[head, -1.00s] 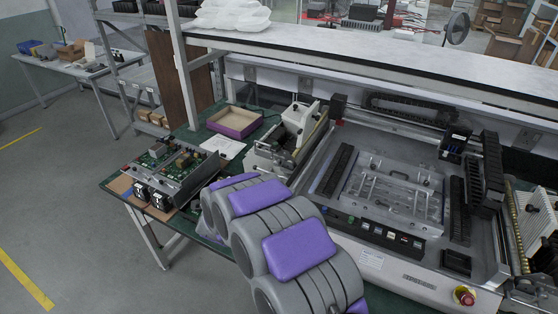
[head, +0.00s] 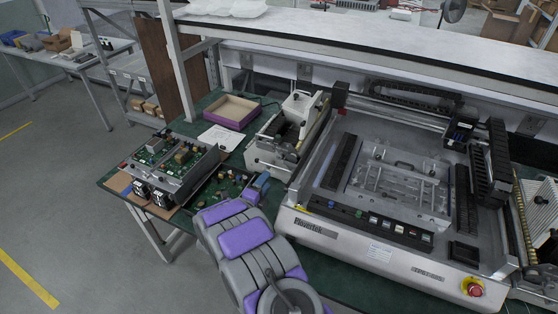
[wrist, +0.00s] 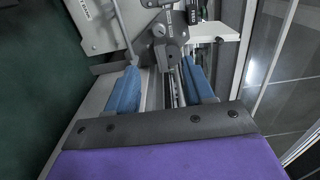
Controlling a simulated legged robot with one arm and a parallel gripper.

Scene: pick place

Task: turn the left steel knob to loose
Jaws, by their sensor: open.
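My gripper (head: 261,184) shows in the head view as a small blue patch at the end of my grey and purple arm, just in front of the narrow grey bench device (head: 262,160). In the wrist view its two blue fingers (wrist: 160,88) are apart, with nothing held between them. Beyond the fingertips, a grey metal bracket with round parts (wrist: 160,30) stands near the top middle. I cannot tell whether one of these round parts is the left steel knob. The knob's setting cannot be read.
A large grey machine (head: 350,258) fills the right of the green bench, with a red button (head: 474,288) at its front. Circuit boards (head: 172,160) lie on the left. A purple-rimmed box (head: 232,112) and white paper (head: 220,137) lie behind. The floor at left is clear.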

